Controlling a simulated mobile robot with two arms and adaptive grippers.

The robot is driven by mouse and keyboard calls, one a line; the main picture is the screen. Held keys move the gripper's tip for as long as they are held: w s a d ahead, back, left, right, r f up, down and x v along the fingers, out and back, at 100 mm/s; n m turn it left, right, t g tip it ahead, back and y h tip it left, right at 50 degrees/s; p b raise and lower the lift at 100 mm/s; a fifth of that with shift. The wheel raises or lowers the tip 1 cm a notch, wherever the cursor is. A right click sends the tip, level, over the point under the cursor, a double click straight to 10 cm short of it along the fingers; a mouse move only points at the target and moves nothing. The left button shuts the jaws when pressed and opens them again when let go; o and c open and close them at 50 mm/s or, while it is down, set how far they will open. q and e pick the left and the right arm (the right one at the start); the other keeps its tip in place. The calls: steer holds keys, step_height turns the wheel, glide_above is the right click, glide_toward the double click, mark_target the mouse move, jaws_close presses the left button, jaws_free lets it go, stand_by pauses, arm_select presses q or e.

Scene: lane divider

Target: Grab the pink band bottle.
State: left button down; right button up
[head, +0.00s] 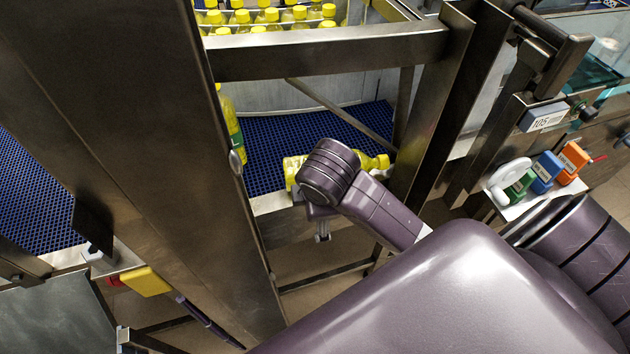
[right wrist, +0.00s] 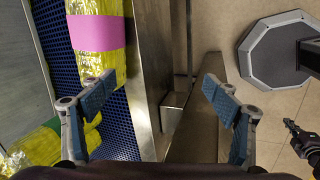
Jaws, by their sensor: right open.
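The pink band bottle (right wrist: 97,34) is yellow with a broad pink band and lies at the upper left of the right wrist view, on blue mesh. My right gripper (right wrist: 158,92) is open and empty. Its left finger overlaps the near end of the bottle in the picture; I cannot tell whether they touch. The bottle is not between the fingers, where a metal rail shows. In the head view, a yellow bottle (head: 374,162) lies behind my right wrist, which hides its middle, and no pink band shows. My left gripper is not clearly seen.
Another yellow bottle (right wrist: 36,146) is at the lower left of the right wrist view. A bottle with a green label (head: 231,125) is by the metal post (head: 140,130). A metal crossbar (head: 330,50) spans above the blue mesh belt (head: 268,150). Several yellow-capped bottles stand behind.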

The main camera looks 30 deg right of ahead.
steer(key=w+d, duration=0.1)
steer(key=w, duration=0.2)
steer(key=w+d, duration=0.2)
steer(key=w, duration=0.2)
steer(key=w+d+p, duration=0.1)
steer(key=w, duration=0.2)
steer(key=shift+w+d+r, duration=0.15)
steer(key=shift+w+d, duration=0.1)
steer(key=shift+w, duration=0.1)
steer(key=p+x, duration=0.1)
steer(key=x, duration=0.2)
steer(key=shift+w+f, duration=0.25)
steer(key=shift+f, duration=0.1)
steer(key=shift+x, duration=0.9)
steer(key=shift+d+r, duration=0.1)
steer(key=c, duration=2.2)
